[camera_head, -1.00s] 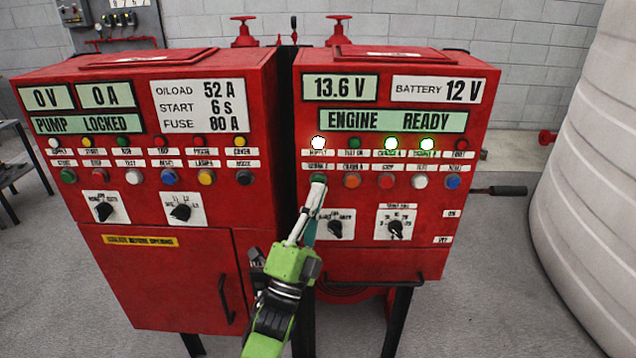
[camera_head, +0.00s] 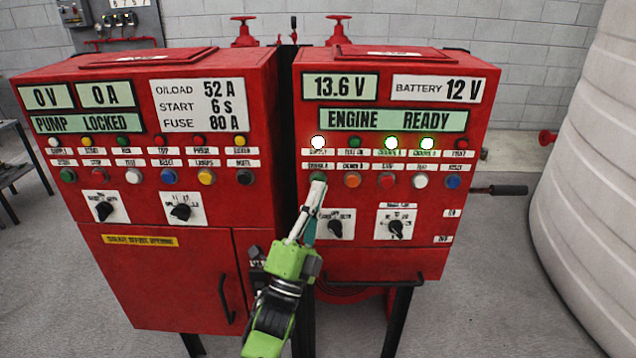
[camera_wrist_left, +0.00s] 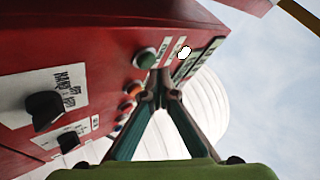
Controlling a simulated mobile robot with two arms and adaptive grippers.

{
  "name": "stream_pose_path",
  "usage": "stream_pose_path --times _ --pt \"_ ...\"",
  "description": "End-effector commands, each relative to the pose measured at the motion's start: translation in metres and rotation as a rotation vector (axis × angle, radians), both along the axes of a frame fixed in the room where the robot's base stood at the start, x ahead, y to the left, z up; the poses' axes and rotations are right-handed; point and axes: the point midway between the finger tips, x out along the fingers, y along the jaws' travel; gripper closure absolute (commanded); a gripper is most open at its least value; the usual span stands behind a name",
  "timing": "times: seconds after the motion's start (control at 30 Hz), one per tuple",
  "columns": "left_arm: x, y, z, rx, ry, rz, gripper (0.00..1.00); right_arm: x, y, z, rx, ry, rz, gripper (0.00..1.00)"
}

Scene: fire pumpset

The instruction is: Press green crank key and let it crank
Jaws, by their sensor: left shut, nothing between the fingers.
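The green crank key (camera_head: 317,176) is the leftmost button in the lower row of the right red panel, under a lit white lamp. In the left wrist view the green button (camera_wrist_left: 145,58) sits on the red panel face. My left gripper (camera_head: 319,185) is shut and empty, its fingertips right at the lower edge of the green button. In the left wrist view its closed tips (camera_wrist_left: 160,75) are close beside the button; I cannot tell whether they touch it. The right panel's display (camera_head: 392,120) reads ENGINE READY. My right gripper is not in view.
More coloured buttons, such as an orange one (camera_head: 352,180), line the same row. Two black rotary knobs (camera_head: 396,228) sit below. The left red panel (camera_head: 150,215) stands alongside with a narrow gap. A large white tank (camera_head: 590,190) is at the right.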

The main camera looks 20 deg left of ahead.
Motion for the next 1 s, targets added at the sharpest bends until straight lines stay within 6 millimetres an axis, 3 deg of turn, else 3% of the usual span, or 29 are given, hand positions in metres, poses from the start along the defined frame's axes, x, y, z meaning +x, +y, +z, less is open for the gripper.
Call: stream_pose_path --times 1.0 --pt "0.0103 0.0031 0.0 0.0 -0.001 -0.001 1.0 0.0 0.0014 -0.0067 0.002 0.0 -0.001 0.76"
